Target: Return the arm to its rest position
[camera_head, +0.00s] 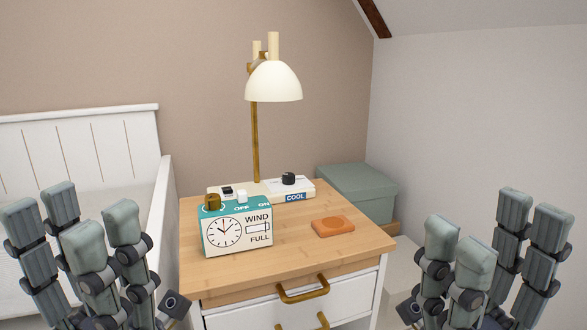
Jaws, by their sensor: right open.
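My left gripper (72,215) is at the lower left, in front of the white bed. Its fingers point up and stand apart, with nothing visible between them. My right gripper (494,222) is at the lower right, in front of the pale wall. It is open and empty, its fingers also pointing up. Both grippers are apart from the wooden-topped nightstand (340,255), one on each side of it. The lower parts of both hands run out of the picture.
On the nightstand stand a teal and white clock box (240,238), a lamp (273,82) on a white base with a black knob (289,179), and an orange pad (333,227). A green box (358,188) stands behind right. The bed (80,135) is at left.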

